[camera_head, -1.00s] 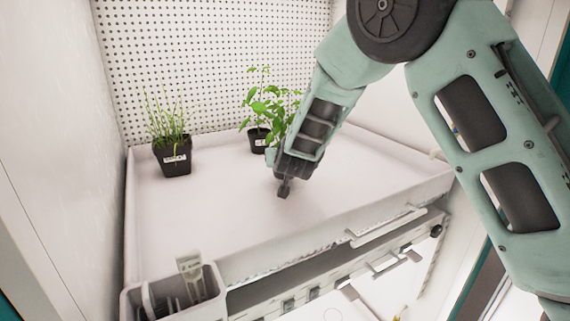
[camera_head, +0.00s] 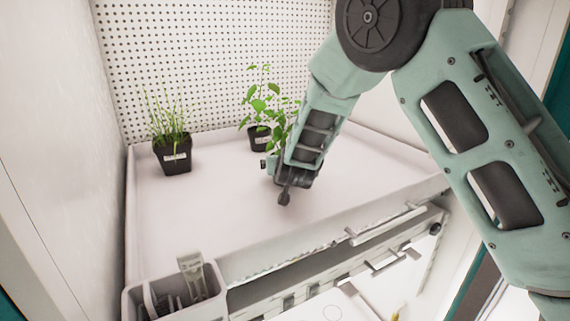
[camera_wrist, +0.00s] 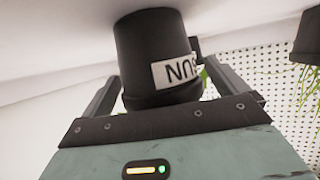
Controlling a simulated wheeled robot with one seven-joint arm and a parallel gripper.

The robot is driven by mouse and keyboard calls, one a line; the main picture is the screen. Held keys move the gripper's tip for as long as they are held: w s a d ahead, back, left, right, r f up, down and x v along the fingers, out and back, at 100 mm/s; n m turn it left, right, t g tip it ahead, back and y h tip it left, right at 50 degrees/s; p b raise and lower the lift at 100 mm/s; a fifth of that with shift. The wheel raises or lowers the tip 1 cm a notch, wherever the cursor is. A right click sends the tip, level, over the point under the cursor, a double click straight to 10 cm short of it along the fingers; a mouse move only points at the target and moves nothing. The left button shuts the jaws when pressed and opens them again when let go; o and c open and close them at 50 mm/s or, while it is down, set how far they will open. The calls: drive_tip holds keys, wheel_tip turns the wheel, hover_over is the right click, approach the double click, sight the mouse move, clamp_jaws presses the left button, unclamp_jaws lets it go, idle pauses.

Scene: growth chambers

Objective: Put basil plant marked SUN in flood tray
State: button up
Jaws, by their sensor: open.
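A black pot with a white label (camera_wrist: 177,70) fills the middle of the wrist view. The label is upside down there and reads SUN, partly cut off at the pot's edge. My gripper (camera_wrist: 165,88) is open, with one finger on each side of this pot. I cannot tell whether either finger touches it. The pot's base meets the white tray surface (camera_wrist: 60,30). In the head view my gripper (camera_head: 284,182) is low over the white rimmed tray (camera_head: 200,215), in front of a leafy green plant (camera_head: 260,103).
A grass-like plant in a black labelled pot (camera_head: 175,157) stands at the left of the tray. A perforated white wall (camera_head: 200,50) closes the back. A holder with tags (camera_head: 180,290) hangs at the front left.

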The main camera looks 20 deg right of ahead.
drive_tip(key=b+v, duration=0.3)
drive_tip(key=v, duration=0.8)
drive_tip(key=shift+s+r, duration=0.15)
drive_tip(key=shift+s, duration=0.2)
